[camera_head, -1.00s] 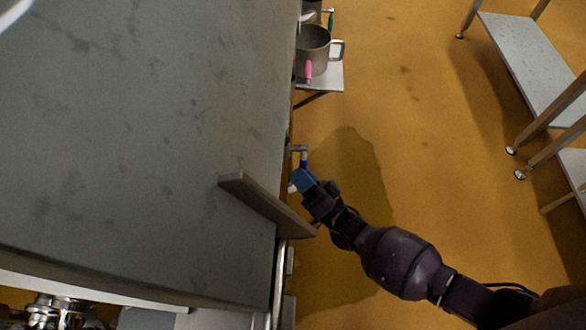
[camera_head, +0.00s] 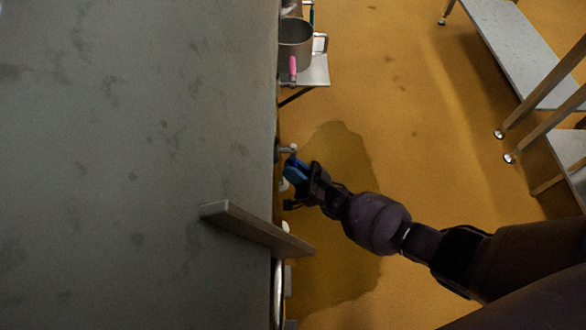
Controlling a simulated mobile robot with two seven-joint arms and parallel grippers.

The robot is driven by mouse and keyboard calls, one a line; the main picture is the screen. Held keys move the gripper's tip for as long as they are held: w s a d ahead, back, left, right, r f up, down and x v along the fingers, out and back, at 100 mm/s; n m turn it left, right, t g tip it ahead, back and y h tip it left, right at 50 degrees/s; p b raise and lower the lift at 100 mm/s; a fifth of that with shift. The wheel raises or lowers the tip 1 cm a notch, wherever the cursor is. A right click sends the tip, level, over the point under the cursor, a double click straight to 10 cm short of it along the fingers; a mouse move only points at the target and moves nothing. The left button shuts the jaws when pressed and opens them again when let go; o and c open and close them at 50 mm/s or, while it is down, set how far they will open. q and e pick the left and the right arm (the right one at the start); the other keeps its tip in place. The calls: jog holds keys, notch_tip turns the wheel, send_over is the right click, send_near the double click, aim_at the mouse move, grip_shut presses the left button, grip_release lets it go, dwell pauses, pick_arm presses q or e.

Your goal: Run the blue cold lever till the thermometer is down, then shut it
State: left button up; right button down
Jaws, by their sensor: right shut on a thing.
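The blue cold lever (camera_head: 295,173) sits on a small metal fitting at the right side of the grey vat or counter. My right gripper (camera_head: 300,178) is at the lever and shut on it, its jaws partly covering the blue handle. The lever's exact angle is hard to tell from above. I cannot make out a thermometer for certain in this view. My left gripper is not in view.
A grey metal pot (camera_head: 295,45) stands on a small side shelf (camera_head: 314,72), with a pink-handled item (camera_head: 292,66) beside it. A flat board (camera_head: 255,228) juts from the grey surface (camera_head: 130,150). A rack (camera_head: 505,45) stands at the right; a dark wet-looking patch (camera_head: 335,160) marks the floor.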

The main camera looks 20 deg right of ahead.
dwell(0.5)
jog(key=c, duration=1.1)
grip_release()
jog(key=shift+o, duration=0.2)
jog(key=shift+d, duration=0.15)
jog(key=v, duration=1)
jog(key=shift+f, duration=0.25)
jog(key=shift+s+d, duration=0.1)
